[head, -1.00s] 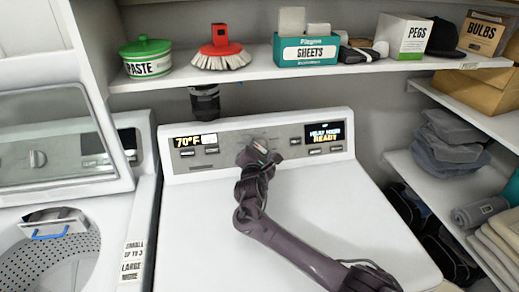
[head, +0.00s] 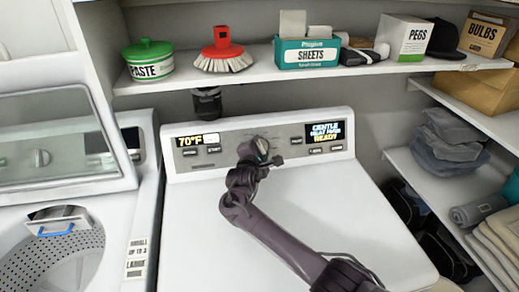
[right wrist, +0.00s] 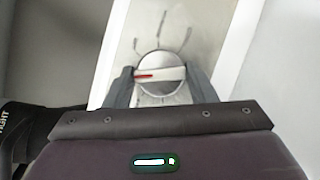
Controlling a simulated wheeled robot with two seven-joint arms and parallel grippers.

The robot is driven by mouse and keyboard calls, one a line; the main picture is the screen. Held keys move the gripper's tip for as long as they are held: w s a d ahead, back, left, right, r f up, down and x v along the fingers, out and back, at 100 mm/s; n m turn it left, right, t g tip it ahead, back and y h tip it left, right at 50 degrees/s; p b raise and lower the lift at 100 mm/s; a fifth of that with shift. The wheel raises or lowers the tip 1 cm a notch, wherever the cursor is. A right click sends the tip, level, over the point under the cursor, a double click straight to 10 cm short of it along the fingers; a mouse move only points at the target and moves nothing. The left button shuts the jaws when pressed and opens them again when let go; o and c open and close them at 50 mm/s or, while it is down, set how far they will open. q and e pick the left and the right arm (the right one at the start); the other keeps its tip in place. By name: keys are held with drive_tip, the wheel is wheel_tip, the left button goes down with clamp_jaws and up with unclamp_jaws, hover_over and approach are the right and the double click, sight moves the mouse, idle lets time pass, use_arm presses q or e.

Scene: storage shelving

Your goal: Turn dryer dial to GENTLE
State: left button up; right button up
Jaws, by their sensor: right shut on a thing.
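The dryer dial (right wrist: 160,62) is a round knob with a pale bar and a red mark on the grey control panel (head: 230,148) of the white dryer (head: 290,215). In the right wrist view, my right gripper (right wrist: 160,84) has its fingers on both sides of the dial's bar and is shut on it. In the head view the right gripper (head: 258,148) covers much of the dial. The dryer's right display (head: 325,131) reads GENTLE on its top line, with READY at the bottom. My left gripper is not in view.
A washer (head: 60,215) with an open lid stands at the left. A shelf above holds a green paste tub (head: 148,60), a red brush (head: 222,52), a sheets box (head: 306,53) and a pegs box (head: 400,38). Side shelves with cloths (head: 448,140) are at the right.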

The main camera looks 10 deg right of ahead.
drive_tip(key=shift+f, duration=0.1)
drive_tip(key=o, duration=0.9)
drive_tip(key=shift+o, duration=0.2)
drive_tip(key=v, duration=0.8)
